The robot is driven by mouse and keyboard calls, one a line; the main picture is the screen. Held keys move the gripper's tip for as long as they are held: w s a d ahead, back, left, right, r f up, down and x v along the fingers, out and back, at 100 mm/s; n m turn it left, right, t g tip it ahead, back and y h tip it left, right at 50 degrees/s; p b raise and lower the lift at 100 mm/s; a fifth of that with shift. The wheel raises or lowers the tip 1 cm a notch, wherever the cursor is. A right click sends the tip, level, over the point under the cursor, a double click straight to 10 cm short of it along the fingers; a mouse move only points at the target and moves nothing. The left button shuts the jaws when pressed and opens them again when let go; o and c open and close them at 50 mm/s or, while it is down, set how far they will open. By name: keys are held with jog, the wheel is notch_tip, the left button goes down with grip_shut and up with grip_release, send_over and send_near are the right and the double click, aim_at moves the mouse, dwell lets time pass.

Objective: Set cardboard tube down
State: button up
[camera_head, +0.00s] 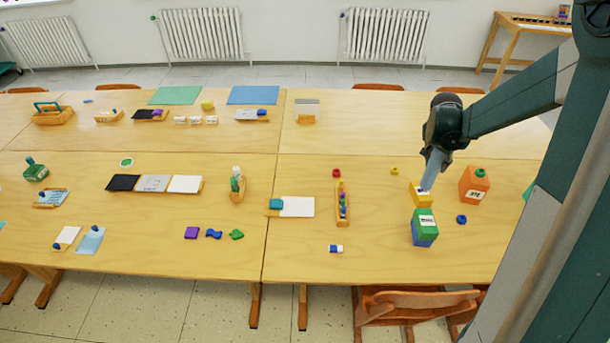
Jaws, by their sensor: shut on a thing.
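My gripper (437,156) is a dark hand pointing down over the right part of the table, shut on a pale blue-grey tube (432,172). The tube hangs tilted below the fingers, its upper end hidden by them. Its lower end overlaps a small yellow box (416,198) on the table. I cannot tell whether the tube touches the box, goes into it or is only in front of it.
An orange box (474,187) stands right of the yellow one. A green and blue block stack (424,228) stands nearer the front, with a blue ring (461,219) beside it. A narrow wooden tray (343,214) is on the left. Bare tabletop (376,215) lies between.

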jog(key=w+a+n, duration=0.1)
jog(key=w+a, duration=0.3)
jog(key=a, duration=0.4)
jog(key=w+a+n+t, duration=0.1)
jog(key=w+a, duration=0.3)
jog(key=a, duration=0.3)
jog(key=w+a+n, duration=0.1)
jog(key=w+a, duration=0.3)
jog(key=a, duration=0.4)
jog(key=w+a+n+y, duration=0.1)
jog(key=w+a, duration=0.1)
jog(key=a, duration=1.1)
jog(key=w+a+n+y, duration=0.1)
jog(key=w+a, duration=0.1)
jog(key=a, duration=1.1)
jog(key=shift+a+f+n+p, duration=0.25)
jog(key=shift+a+n+p, duration=0.05)
jog(key=shift+n, duration=0.1)
notch_tip(320, 180, down, 6)
jog(key=shift+b, duration=0.35)
jog(key=shift+f, duration=0.2)
jog(key=shift+f, duration=1.8)
jog(key=shift+f+b, duration=0.15)
jog(key=shift+b, duration=0.15)
